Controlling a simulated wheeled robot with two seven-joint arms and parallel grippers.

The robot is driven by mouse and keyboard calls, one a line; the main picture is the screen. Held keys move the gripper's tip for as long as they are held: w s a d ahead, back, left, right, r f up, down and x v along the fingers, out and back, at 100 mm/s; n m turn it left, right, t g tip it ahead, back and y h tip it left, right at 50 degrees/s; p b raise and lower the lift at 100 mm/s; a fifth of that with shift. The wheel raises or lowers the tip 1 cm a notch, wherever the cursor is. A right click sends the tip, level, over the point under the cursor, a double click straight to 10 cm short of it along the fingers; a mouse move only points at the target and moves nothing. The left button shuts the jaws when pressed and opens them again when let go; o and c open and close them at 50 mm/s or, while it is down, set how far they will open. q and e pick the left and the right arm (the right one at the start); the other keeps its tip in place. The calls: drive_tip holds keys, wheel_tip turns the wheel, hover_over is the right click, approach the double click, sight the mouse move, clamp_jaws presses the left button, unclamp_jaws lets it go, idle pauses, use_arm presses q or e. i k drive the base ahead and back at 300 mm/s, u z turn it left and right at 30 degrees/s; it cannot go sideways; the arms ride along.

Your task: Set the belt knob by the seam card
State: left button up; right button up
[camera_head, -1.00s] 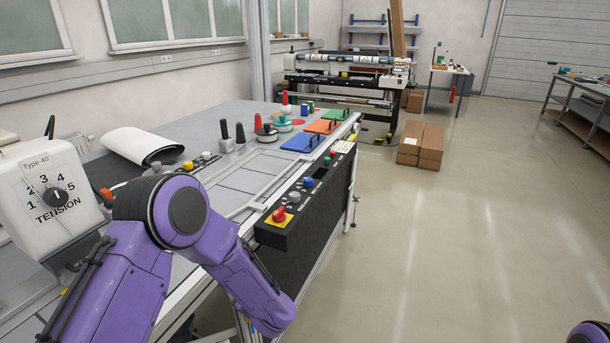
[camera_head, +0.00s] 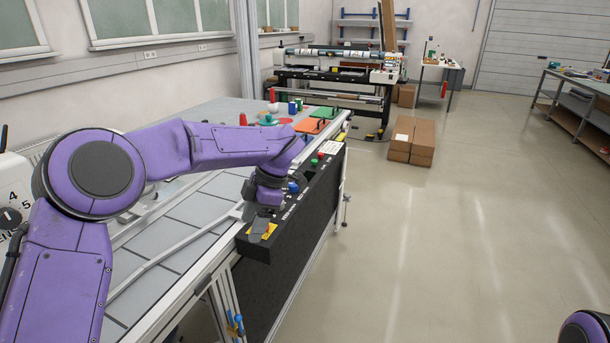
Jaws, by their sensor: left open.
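The black control panel (camera_head: 318,205) runs along the table's front side, with small coloured buttons and white labels too small to read. My left gripper (camera_head: 259,227) points down at its near end, open, over the yellow plate (camera_head: 270,231). The red knob on that plate is hidden behind the gripper. A blue button (camera_head: 293,187) shows just beyond the wrist. I cannot tell which control is the belt knob, and I cannot make out a seam card. A white tension box (camera_head: 14,190) with a black dial (camera_head: 10,218) is cut off at the left edge.
The grey table (camera_head: 185,222) holds orange (camera_head: 311,126) and green (camera_head: 323,112) plates and several small items at its far end. Cardboard boxes (camera_head: 412,140) stand on the floor beyond. The floor on the right is open.

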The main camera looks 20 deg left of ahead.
sight(292, 188)
drive_tip(key=u, duration=0.05)
drive_tip(key=i, duration=1.25)
